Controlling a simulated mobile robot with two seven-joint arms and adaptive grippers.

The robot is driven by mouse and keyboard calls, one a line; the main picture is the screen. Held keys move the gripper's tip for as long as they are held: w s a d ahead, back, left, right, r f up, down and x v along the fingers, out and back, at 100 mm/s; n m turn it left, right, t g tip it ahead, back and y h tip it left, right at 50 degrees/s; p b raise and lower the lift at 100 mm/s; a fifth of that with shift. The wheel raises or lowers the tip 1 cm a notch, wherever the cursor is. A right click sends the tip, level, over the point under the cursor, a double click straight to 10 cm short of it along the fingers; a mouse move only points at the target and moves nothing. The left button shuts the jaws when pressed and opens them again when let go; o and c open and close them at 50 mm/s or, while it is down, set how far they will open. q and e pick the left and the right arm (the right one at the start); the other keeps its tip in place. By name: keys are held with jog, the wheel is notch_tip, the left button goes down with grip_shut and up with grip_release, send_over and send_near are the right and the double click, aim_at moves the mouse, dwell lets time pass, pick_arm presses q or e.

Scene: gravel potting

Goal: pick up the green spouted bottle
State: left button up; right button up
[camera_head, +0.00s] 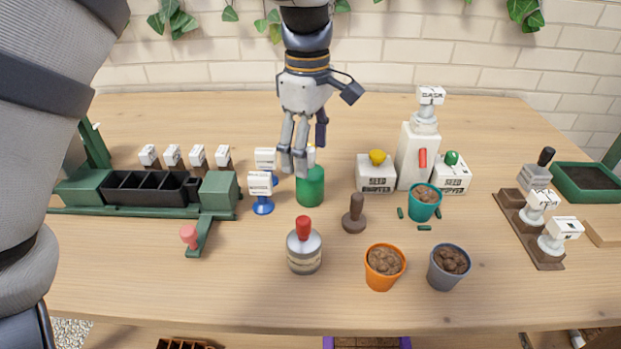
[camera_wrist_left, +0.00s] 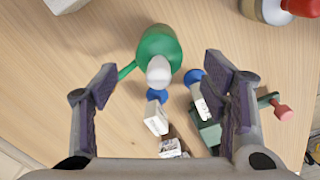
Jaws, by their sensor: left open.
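The green spouted bottle (camera_head: 310,187) stands upright on the table, left of the middle in the head view. My left gripper (camera_head: 306,160) is above it, pointing down, and its fingers hide part of the bottle's top. In the left wrist view the green bottle (camera_wrist_left: 157,45) shows at top centre, with its white top (camera_wrist_left: 158,72) toward the camera and a thin green spout on its left. The jaws (camera_wrist_left: 160,78) are open and empty, one finger on each side of the bottle's white top. I do not see my right gripper.
Blue-based labelled stands (camera_head: 262,190) are close to the bottle's left. A red-topped jar (camera_head: 304,252) and a brown tamper-like tool (camera_head: 354,217) are nearer the front. White boxes (camera_head: 376,173) and a white pump bottle (camera_head: 411,158) are on the right. Plant pots (camera_head: 384,267) stand front right.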

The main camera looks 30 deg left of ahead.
pick_arm(q)
notch_tip(320, 180, down, 5)
jog(key=shift+f, duration=0.15)
jog(key=c, duration=1.5)
